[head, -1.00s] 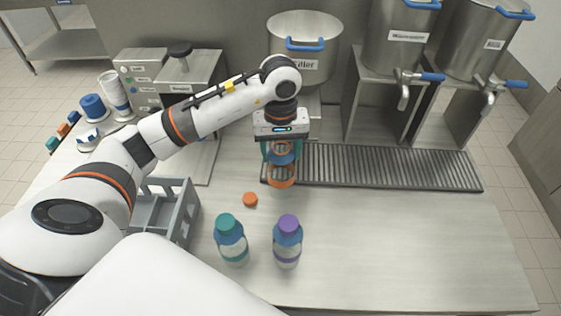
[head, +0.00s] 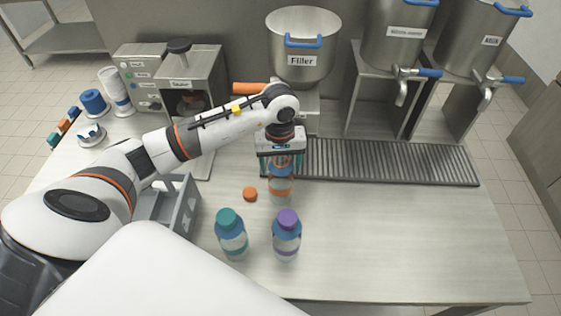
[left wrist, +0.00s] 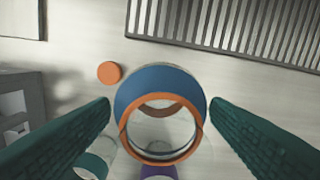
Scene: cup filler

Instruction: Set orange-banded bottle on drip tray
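The orange-banded bottle (head: 281,186) is upright and uncapped, with a blue shoulder and an orange rim. It is just in front of the left end of the drip tray (head: 400,163). My left gripper (head: 281,160) points down with its teal fingers on both sides of the bottle's top. In the left wrist view the bottle (left wrist: 160,84) sits between the fingers, close against both. I cannot tell whether its base touches the counter. The tray's slats (left wrist: 240,28) show beyond it. My right gripper is not in view.
An orange cap (head: 250,194) lies left of the bottle. A teal-capped bottle (head: 232,238) and a purple-capped bottle (head: 287,240) stand nearer me. A grey crate (head: 185,212) is at left. The Filler pot (head: 303,45) stands behind. The right counter is clear.

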